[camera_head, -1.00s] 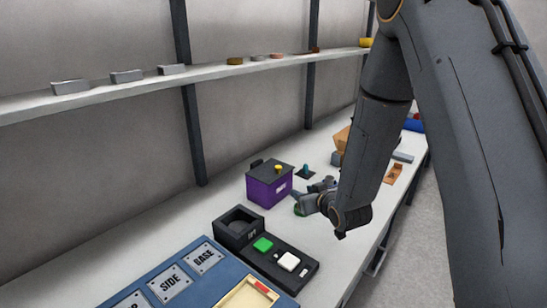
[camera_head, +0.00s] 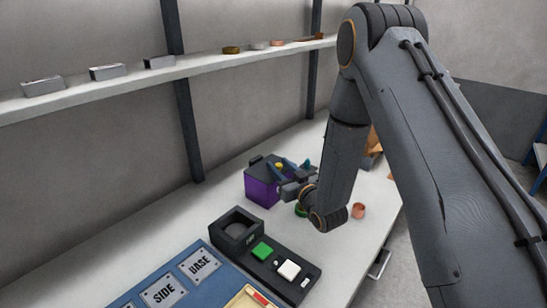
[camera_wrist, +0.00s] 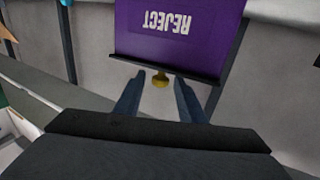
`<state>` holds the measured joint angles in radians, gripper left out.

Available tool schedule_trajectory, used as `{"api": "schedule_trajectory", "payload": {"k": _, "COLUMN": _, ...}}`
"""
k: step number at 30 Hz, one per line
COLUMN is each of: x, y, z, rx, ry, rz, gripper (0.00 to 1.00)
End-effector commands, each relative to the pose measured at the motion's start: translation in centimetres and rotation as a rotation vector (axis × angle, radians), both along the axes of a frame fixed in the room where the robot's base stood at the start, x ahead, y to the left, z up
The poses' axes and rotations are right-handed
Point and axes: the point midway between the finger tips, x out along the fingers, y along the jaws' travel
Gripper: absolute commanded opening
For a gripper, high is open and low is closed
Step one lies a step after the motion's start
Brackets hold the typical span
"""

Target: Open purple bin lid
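The purple bin (camera_head: 262,190) stands on the bench below the shelf, and its dark lid (camera_head: 259,162) looks shut. A yellow knob (camera_head: 279,166) sits on the lid.
A black station with a green button (camera_head: 262,250) and a white button (camera_head: 289,269) is in front of the bin. A blue board (camera_head: 180,280) with labelled plates lies nearer. A copper cup (camera_head: 358,210) stands right of my wrist. A shelf (camera_head: 130,82) runs above.

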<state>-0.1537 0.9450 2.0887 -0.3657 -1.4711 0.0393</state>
Motion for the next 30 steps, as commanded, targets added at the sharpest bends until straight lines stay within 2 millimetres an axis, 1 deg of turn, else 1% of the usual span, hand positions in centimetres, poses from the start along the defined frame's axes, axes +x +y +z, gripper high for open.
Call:
{"api": "schedule_trajectory", "payload": {"k": 3, "x": 1.6, "y": 1.0, "z": 0.2, "rx": 0.000, "ry": -0.001, "rz": 0.002, "gripper": 0.37}}
{"api": "schedule_trajectory", "payload": {"k": 9, "x": 3.7, "y": 2.0, "z": 0.1, "rx": -0.001, "ry": 0.000, "rz": -0.001, "gripper": 0.37}}
{"api": "schedule_trajectory", "payload": {"k": 14, "x": 4.4, "y": 2.3, "z": 0.1, "rx": 0.000, "ry": 0.000, "rz": -0.002, "gripper": 0.37}}
{"api": "schedule_trajectory", "payload": {"k": 20, "x": 4.4, "y": 2.4, "z": 0.0, "rx": 0.000, "ry": 0.001, "rz": -0.002, "gripper": 0.37}}
{"api": "schedule_trajectory", "payload": {"k": 21, "x": 4.4, "y": 2.4, "z": 0.0, "rx": 0.000, "ry": 0.001, "rz": -0.002, "gripper": 0.35}}
{"api": "schedule_trajectory", "payload": {"k": 22, "x": 4.4, "y": 2.4, "z": 0.0, "rx": -0.001, "ry": 0.000, "rz": -0.002, "gripper": 0.30}}
{"api": "schedule_trajectory", "payload": {"k": 26, "x": 4.4, "y": 2.4, "z": 0.0, "rx": -0.001, "ry": 0.000, "rz": -0.002, "gripper": 0.08}}
{"api": "schedule_trajectory", "payload": {"k": 27, "x": 4.4, "y": 2.4, "z": 0.0, "rx": -0.001, "ry": 0.000, "rz": -0.002, "gripper": 0.01}}
{"api": "schedule_trajectory", "payload": {"k": 30, "x": 4.4, "y": 2.4, "z": 0.0, "rx": -0.001, "ry": 0.000, "rz": -0.002, "gripper": 0.00}}
